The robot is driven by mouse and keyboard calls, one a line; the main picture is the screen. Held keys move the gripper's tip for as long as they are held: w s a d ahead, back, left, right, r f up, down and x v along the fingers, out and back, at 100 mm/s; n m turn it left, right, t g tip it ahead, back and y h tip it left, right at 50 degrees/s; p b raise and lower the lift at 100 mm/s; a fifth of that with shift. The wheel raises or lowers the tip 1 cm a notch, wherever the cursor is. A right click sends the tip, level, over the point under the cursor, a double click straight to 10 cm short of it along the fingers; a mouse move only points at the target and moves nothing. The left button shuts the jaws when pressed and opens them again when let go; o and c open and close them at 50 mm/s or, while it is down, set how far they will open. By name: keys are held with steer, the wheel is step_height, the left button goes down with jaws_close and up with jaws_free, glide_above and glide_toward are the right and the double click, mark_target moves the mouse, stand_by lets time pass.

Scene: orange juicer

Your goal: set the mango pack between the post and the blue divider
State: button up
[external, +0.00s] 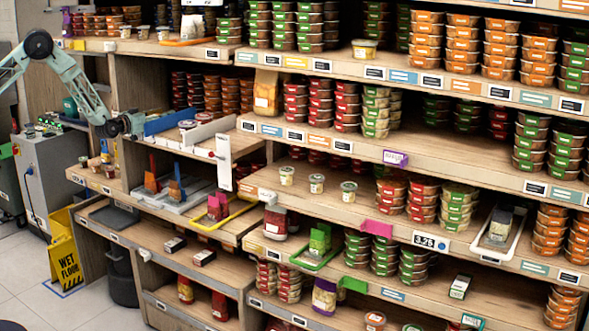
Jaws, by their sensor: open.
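A yellow-orange pack (266,92), which looks like the mango pack, stands upright on the middle shelf, left of the red-lidded tubs. I cannot read its label. The blue divider (170,122) lies along the shelf to the left. A white upright post (224,164) stands at the front edge of that shelf, right of the divider.
Stacks of red, green and orange tubs (320,100) crowd the shelves to the right. A white low board (208,132) lies right of the divider. Below are a yellow-framed tray (232,214) and blue and red uprights. A yellow wet-floor sign (63,250) stands at lower left.

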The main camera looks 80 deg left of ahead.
steer(key=shift+r, duration=0.15)
steer(key=shift+b+v, duration=0.5)
steer(key=shift+v, duration=5.5)
